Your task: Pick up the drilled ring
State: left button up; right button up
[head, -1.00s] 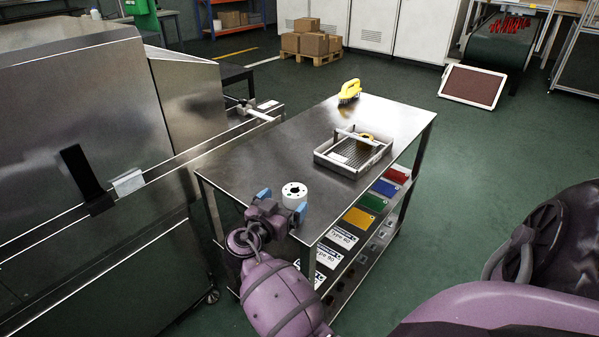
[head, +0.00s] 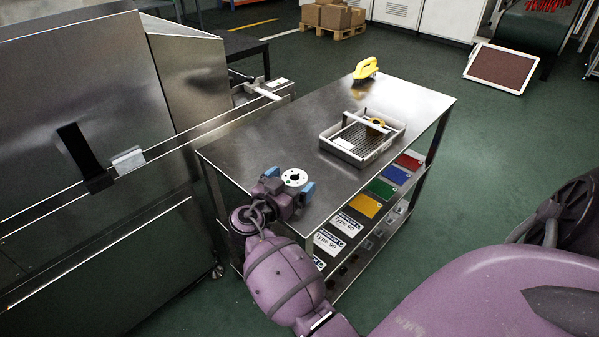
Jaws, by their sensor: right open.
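The drilled ring (head: 300,177) is a white disc with a dark centre hole and small holes around it. It lies at the near end of the steel table (head: 270,142). My right gripper (head: 290,181) is open, with its blue fingertips on either side of the ring. Its wrist hides part of the table's near edge. I cannot tell whether a finger touches the ring. My left gripper is not in view.
A grey tray (head: 328,141) holding a yellow-topped item stands further along the table, and a yellow-handled brush (head: 365,68) stands at the far end. Coloured plates and bins fill the lower shelf. A steel machine (head: 90,85) stands at left.

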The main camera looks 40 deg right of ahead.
jog(key=shift+d, duration=0.1)
jog(key=shift+c, duration=0.5)
jog(key=c, duration=1.1)
jog(key=shift+r, duration=0.15)
